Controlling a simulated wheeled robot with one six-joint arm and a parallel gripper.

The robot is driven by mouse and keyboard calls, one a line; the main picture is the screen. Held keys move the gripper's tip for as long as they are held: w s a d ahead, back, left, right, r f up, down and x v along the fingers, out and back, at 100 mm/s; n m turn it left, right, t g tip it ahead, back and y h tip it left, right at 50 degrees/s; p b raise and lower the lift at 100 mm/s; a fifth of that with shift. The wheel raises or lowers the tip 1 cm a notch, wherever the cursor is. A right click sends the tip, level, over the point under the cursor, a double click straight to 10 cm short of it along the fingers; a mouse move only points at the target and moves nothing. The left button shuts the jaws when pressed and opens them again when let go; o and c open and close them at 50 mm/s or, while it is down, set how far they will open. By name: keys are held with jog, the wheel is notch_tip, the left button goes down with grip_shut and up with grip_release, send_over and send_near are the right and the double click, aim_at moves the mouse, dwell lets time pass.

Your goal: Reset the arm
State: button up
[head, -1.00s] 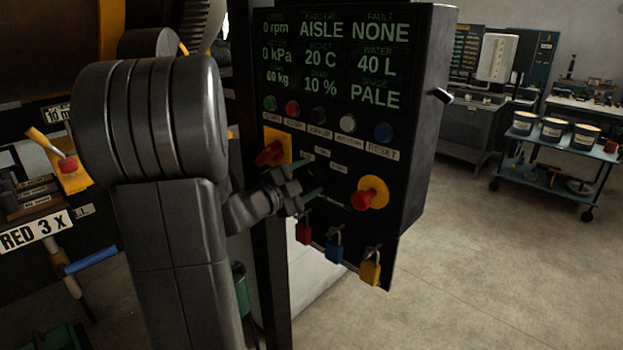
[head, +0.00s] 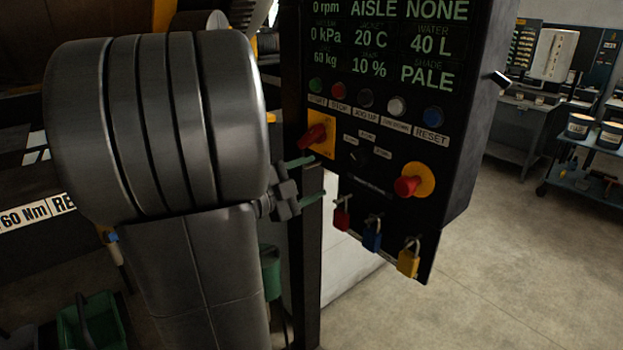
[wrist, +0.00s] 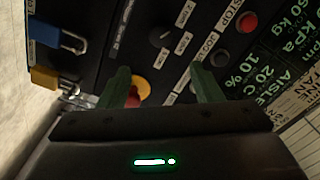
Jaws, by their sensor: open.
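My gripper (head: 310,180) is open and empty, left of the lower part of the black control panel (head: 470,150) in the head view. Its two green-tipped fingers point right, just below the red rotary switch (head: 313,136) on its yellow plate. In the wrist view the fingers (wrist: 158,88) stand apart in front of the panel face, with no object between them. The left finger partly covers a red knob on a yellow disc (wrist: 142,88). Whether a fingertip touches the panel I cannot tell. My arm fills the left of the head view.
Red (head: 342,215), blue (head: 372,236) and yellow (head: 408,260) padlocks hang under the panel. A red mushroom button (head: 408,186) sticks out at its lower right. A dark post (head: 308,270) stands beside my gripper. Open floor (head: 500,270) lies right; a cart (head: 590,180) stands beyond.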

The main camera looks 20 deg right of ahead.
aim_at(356, 160)
jog(key=shift+d, duration=0.1)
jog(key=p+x, duration=0.3)
jog(key=x, duration=1.1)
jog(key=shift+r, duration=0.1)
jog(key=shift+a, duration=0.3)
